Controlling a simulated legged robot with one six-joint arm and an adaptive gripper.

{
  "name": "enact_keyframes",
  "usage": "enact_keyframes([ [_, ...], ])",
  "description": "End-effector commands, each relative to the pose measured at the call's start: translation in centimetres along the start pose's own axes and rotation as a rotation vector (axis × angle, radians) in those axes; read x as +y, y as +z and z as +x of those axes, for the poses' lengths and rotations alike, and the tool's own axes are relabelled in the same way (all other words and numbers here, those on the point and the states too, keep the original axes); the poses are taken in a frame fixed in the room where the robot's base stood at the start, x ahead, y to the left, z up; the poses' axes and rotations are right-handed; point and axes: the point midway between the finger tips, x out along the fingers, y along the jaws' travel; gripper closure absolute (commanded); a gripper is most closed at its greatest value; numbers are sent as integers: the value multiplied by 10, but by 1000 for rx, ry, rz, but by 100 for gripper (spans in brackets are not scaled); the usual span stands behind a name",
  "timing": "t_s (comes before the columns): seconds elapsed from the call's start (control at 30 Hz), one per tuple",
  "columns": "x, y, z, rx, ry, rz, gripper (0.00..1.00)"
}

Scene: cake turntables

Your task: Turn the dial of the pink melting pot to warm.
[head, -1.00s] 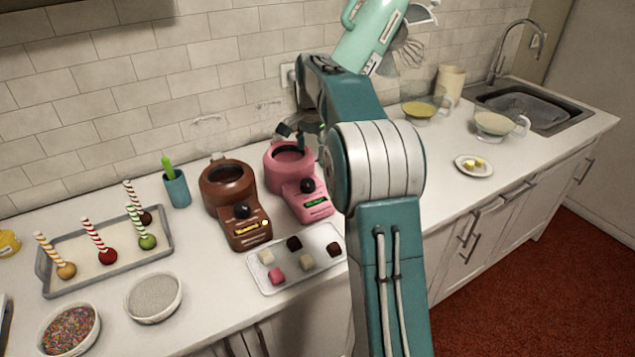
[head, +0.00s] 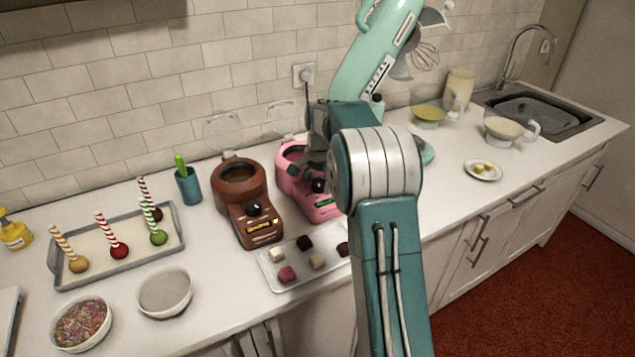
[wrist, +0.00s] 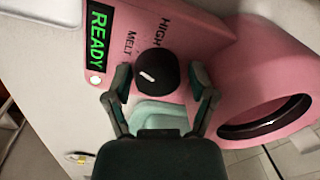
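The pink melting pot (head: 291,153) stands on the counter, partly hidden by my arm in the head view. In the wrist view the pink pot (wrist: 215,45) fills much of the picture, with a green READY display (wrist: 97,35). Its black dial (wrist: 157,72) has a white pointer mark. The words MELT and HIGH show beside the dial; no warm label is visible. My gripper (wrist: 160,88) is open, its two fingers on either side of the dial's near edge. I cannot tell whether they touch it. The dial (head: 318,185) also shows in the head view.
A brown melting pot (head: 243,185) stands left of the pink one. A tray of chocolates (head: 283,258) lies in front of both. A mint stand mixer (head: 365,70) is behind my arm. A cake-pop tray (head: 115,271) and bowls are at the left.

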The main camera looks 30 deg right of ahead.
Motion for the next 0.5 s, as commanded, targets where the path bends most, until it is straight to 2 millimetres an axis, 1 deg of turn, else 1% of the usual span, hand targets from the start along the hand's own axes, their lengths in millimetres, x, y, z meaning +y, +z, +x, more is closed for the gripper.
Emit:
enact_keyframes([
  [0.03,0,0,0,0,0,1,45],
  [0.07,0,0,0,0,0,1,59],
  [0.1,0,-1,0,-1,0,1,77],
  [0.13,0,-1,0,-1,0,1,90],
  [0.5,-1,-2,1,2,-1,-24,90],
])
